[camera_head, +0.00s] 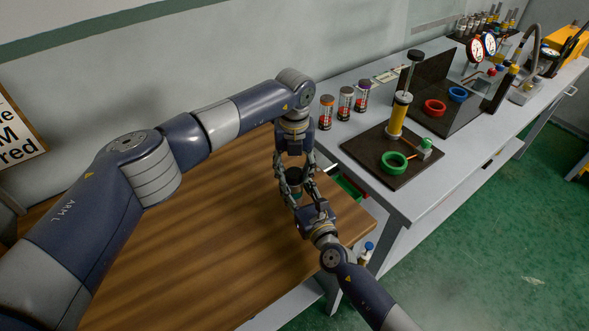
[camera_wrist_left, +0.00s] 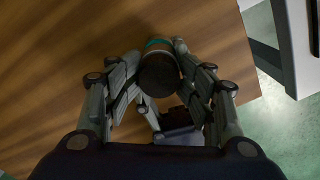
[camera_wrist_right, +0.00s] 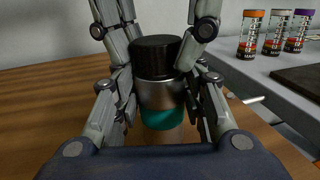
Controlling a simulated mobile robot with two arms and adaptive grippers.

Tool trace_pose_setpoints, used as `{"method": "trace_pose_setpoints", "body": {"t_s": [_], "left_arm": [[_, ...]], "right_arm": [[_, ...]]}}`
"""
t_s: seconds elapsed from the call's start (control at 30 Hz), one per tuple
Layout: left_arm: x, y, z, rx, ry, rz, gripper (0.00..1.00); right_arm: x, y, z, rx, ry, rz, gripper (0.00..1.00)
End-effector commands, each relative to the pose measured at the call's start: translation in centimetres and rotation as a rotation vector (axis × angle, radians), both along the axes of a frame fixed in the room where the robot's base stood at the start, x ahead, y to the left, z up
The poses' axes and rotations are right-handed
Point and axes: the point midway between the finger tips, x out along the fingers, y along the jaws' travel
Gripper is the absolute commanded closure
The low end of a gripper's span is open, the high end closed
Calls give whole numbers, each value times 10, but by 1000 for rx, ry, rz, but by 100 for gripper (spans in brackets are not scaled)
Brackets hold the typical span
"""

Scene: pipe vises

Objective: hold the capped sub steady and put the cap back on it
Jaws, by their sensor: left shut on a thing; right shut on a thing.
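The capped sub (camera_wrist_right: 160,95) is a silver cylinder with a teal band low down. It stands upright between the fingers of my right gripper (camera_wrist_right: 162,100), which is shut on it from the side. The black cap (camera_wrist_right: 156,50) sits directly over the sub's top with no clear gap; whether it is fully seated cannot be told. My left gripper (camera_head: 295,175) points down from above, its fingers shut around the cap. In the left wrist view the cap's dark round top (camera_wrist_left: 160,76) shows between the fingers. In the head view the fingers hide most of both parts.
The brown wooden table (camera_head: 190,225) is mostly clear.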

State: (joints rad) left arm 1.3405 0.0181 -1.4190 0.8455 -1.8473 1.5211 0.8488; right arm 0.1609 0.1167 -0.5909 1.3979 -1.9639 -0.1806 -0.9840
Motion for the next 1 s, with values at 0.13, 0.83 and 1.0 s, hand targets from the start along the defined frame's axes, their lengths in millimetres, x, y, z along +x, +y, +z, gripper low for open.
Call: {"method": "trace_pose_setpoints", "body": {"t_s": [0.13, 0.83, 1.0], "left_arm": [[0, 5, -7, 9, 2, 6, 50], [-2, 0, 83, -4, 5, 589, 50], [-2, 0, 85, -2, 4, 599, 50]], "right_arm": [[-1, 4, 3, 6, -6, 4, 100], [1, 0, 3, 3, -4, 0, 100], [1, 0, 3, 3, -4, -1, 100]]}}
